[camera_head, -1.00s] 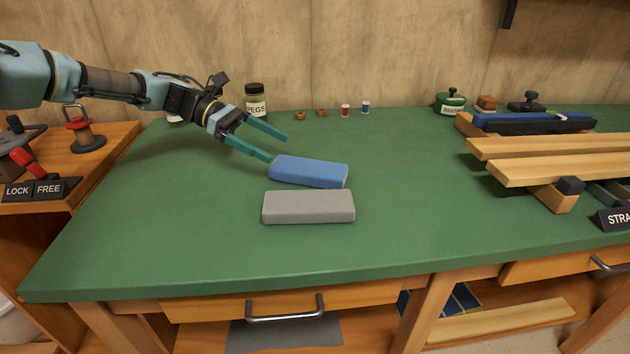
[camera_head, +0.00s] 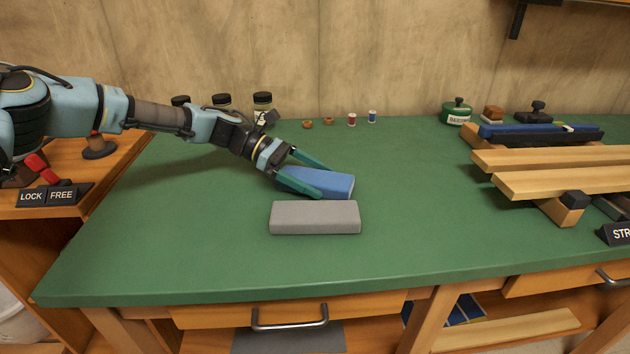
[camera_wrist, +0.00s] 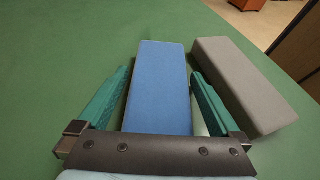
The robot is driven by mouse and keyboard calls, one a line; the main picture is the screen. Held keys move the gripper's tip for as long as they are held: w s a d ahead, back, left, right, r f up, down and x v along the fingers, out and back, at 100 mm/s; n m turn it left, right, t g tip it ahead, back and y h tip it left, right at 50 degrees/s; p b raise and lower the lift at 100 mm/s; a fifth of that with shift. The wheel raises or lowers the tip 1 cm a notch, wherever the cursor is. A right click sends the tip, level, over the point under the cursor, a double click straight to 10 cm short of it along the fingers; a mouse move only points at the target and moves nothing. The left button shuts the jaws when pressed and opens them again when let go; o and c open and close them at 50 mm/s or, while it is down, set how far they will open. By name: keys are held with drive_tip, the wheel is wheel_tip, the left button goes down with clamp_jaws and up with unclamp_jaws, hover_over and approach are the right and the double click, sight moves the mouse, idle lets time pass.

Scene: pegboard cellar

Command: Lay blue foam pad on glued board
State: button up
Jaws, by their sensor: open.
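The blue foam pad (camera_head: 325,182) lies flat on the green bench top, just behind a grey block. My gripper (camera_head: 322,179) is open, with one finger on each side of the pad's left part. In the wrist view the blue pad (camera_wrist: 160,80) runs lengthwise between my gripper's (camera_wrist: 162,82) two green fingers, with gaps beside it. Wooden boards (camera_head: 560,170) lie at the right of the bench; I cannot tell whether any has glue on it.
The grey block (camera_head: 315,217) lies close beside the pad and my near finger; it also shows in the wrist view (camera_wrist: 245,85). Small spools (camera_head: 352,120) and jars (camera_head: 262,105) stand along the back. The bench between the pad and the boards is clear.

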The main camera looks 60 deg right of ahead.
drive_tip(key=c, duration=1.3)
drive_tip(key=shift+r, duration=0.1)
